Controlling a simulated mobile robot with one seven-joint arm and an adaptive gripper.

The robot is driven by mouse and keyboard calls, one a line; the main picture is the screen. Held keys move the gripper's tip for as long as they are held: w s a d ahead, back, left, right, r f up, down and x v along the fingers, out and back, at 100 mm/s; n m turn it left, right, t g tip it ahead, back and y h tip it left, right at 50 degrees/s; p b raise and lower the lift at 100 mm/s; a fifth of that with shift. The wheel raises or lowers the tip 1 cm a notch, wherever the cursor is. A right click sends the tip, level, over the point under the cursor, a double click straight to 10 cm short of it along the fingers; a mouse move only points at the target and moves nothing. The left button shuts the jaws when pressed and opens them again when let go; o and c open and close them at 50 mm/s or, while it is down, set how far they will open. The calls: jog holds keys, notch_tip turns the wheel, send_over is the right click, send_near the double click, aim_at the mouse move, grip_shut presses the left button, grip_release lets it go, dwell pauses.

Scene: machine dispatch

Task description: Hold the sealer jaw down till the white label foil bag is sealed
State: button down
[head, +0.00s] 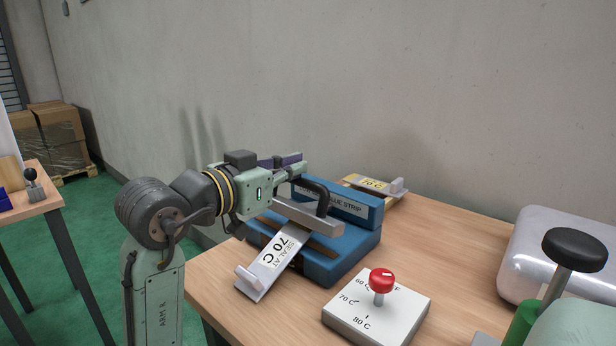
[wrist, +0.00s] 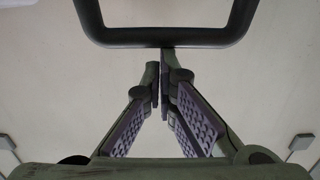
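The sealer (head: 345,262) is a blue block on the wooden table, with a grey jaw bar (head: 310,216) and a black looped handle (head: 322,190). The foil bag with the white label (head: 277,254), reading "SEAL AT 70 C", lies slanted with its upper end at the jaw. I cannot tell whether the jaw presses fully on it. My gripper (head: 298,160) is at the handle, just above and behind it in the head view. In the wrist view, my gripper's fingers (wrist: 160,78) are together with nothing between them, and the handle (wrist: 165,38) crosses just beyond the tips.
A dial box (head: 375,310) with a red knob (head: 381,280) stands in front of the sealer. A yellow-label foil bag (head: 372,184) lies behind it. A silver rounded machine (head: 560,255) and a black-topped lever (head: 574,250) are at right. Bare table lies between.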

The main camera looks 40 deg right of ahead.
jog(key=f+b, duration=0.1)
jog(key=a+f+h, duration=0.1)
jog(key=f+b, duration=0.1)
jog(key=shift+a+h+b, duration=0.3)
jog(key=shift+h, duration=0.1)
jog(key=shift+a+f+b, duration=0.35)
jog(key=shift+f+b, duration=0.15)
jog(key=shift+b, duration=0.05)
jog(key=shift+a, duration=0.1)
dwell(2.0)
jog(key=a, duration=0.8)
jog(key=shift+s+r, duration=0.15)
jog(key=shift+s, duration=0.3)
jog(key=shift+a, duration=0.15)
